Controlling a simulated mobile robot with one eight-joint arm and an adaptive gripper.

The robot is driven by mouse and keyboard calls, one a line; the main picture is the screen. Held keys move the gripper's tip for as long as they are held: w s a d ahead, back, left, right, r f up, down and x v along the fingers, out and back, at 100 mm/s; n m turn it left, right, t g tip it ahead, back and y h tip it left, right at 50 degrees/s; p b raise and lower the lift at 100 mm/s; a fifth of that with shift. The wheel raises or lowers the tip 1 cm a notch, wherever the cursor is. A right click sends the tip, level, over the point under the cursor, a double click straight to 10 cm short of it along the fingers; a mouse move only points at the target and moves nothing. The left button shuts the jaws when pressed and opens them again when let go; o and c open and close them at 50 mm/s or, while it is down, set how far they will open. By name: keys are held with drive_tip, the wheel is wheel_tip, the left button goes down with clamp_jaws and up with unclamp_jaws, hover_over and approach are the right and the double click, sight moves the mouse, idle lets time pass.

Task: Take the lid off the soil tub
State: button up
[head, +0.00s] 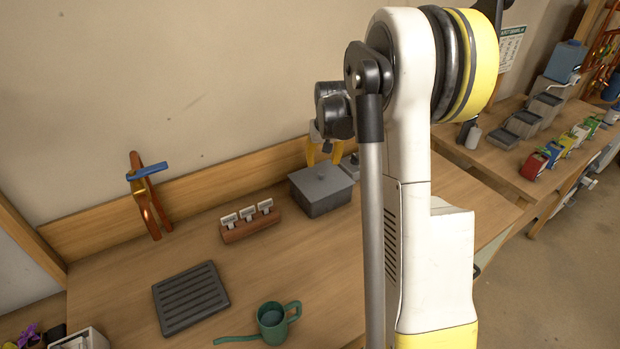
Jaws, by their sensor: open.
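The soil tub (322,204) is a grey rectangular box on the wooden bench, near the back board. Its grey lid (312,184) sits on top, with a small raised knob (321,174) in the middle. My gripper (323,163) has yellow fingers and is open, pointing down just above or behind the lid's far side. It looks empty. I cannot tell its exact height or whether it touches the lid. My arm hides part of the bench to the right of the tub.
A wooden block with white labels (249,226) stands left of the tub. A dark slatted tray (190,297) and a green watering can (272,321) lie nearer the front.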

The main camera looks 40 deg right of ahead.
sight(321, 172)
drive_tip(key=b+x, duration=0.2)
drive_tip(key=x, duration=0.6)
drive_tip(key=shift+d+f, duration=0.15)
drive_tip(key=shift+c, duration=0.4)
clamp_jaws()
